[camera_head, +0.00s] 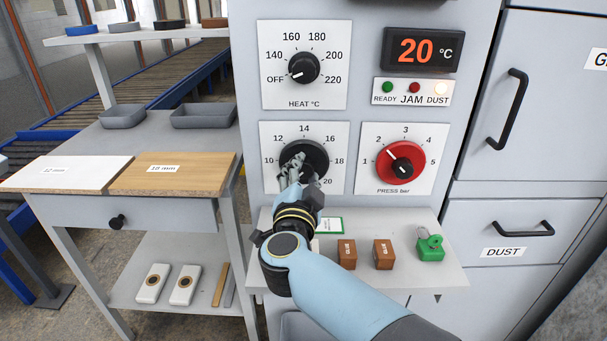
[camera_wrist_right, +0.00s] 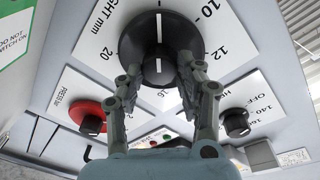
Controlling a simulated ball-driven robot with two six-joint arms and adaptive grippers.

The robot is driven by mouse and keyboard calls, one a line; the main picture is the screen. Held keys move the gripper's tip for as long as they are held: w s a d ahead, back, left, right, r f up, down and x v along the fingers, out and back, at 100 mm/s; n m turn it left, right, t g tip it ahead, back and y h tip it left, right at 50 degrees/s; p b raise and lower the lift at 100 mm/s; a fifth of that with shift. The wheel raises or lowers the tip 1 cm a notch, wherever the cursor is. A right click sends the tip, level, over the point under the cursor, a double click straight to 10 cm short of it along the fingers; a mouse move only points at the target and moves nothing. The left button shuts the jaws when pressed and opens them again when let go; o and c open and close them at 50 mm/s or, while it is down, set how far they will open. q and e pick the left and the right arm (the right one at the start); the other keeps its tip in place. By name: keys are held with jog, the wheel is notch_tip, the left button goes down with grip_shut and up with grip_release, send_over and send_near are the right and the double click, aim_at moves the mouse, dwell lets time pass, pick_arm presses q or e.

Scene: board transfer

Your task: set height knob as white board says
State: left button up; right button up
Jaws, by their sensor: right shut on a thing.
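The black height knob (camera_head: 316,152) sits on a white dial plate with marks from 10 to 20, below the heat dial. My right gripper (camera_head: 296,168) is at this knob and covers its lower left part. In the right wrist view, the two fingers (camera_wrist_right: 160,76) are shut on the raised grip of the height knob (camera_wrist_right: 135,42). A white line shows on the knob there, but I cannot tell exactly which number it points to. The white board (camera_head: 65,177) lies on the side table at the left; its small label seems to read 12 mm. My left gripper is not in view.
A wooden board (camera_head: 200,180) labelled 18 mm lies beside the white board. The heat knob (camera_head: 303,68) is above and the red press knob (camera_head: 400,165) to the right. Brown blocks (camera_head: 383,254) and a green padlock (camera_head: 431,248) stand on the shelf below.

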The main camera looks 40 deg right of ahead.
jog(key=shift+c, duration=1.1)
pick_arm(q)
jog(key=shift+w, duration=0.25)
pick_arm(e)
jog(key=shift+c, duration=0.2)
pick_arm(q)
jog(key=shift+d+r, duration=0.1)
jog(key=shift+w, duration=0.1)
